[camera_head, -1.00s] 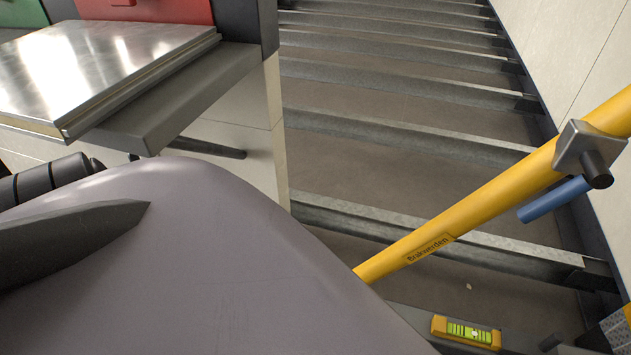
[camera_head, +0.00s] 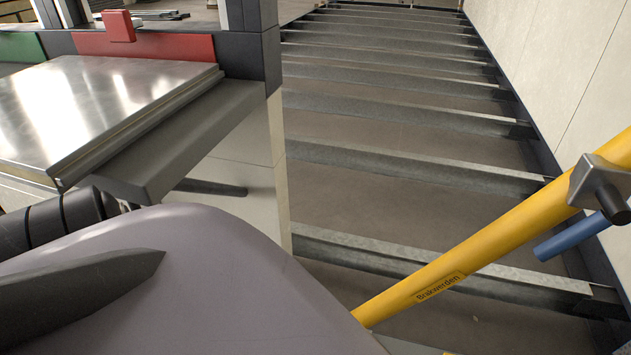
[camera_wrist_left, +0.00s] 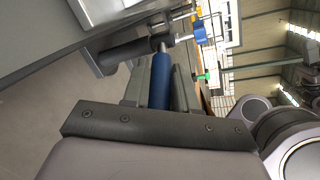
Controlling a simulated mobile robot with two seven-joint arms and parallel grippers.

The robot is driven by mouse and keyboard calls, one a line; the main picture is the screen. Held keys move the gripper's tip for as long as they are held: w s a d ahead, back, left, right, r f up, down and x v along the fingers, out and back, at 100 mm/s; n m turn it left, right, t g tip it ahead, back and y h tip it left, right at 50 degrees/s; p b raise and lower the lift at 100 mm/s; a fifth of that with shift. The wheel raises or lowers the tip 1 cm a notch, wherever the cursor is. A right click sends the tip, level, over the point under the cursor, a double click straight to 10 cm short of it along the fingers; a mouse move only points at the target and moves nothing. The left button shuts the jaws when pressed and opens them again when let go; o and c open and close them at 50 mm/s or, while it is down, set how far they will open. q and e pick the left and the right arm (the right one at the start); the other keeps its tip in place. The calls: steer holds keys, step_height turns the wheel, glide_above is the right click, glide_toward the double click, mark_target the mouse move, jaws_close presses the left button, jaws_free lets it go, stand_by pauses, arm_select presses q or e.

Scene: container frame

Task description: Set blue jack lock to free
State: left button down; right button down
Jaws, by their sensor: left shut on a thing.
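In the left wrist view a blue cylindrical handle (camera_wrist_left: 161,82) lies between the two dark fingers of my left gripper (camera_wrist_left: 160,70), which is shut on it. A metal shaft and a grey bracket (camera_wrist_left: 122,54) show just beyond the handle's far end. In the head view another blue bar (camera_head: 582,236) sticks out by a grey clamp (camera_head: 600,185) on a yellow pole at the right, with no gripper on it. I cannot read any lock position. My left gripper's fingertips are not clear in the head view, and my right gripper is not in view.
The yellow pole (camera_head: 435,275) slants across the lower right. A metal-topped bench (camera_head: 90,105) stands at the left, with a red panel (camera_head: 150,46) behind it. Metal floor ribs (camera_head: 400,158) run back beside a pale wall (camera_head: 560,60).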

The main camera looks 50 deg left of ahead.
arm_select(q)
steer(key=c, duration=1)
jaws_free()
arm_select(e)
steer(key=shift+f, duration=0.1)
arm_select(q)
steer(key=shift+o, duration=0.2)
steer(key=v, duration=0.7)
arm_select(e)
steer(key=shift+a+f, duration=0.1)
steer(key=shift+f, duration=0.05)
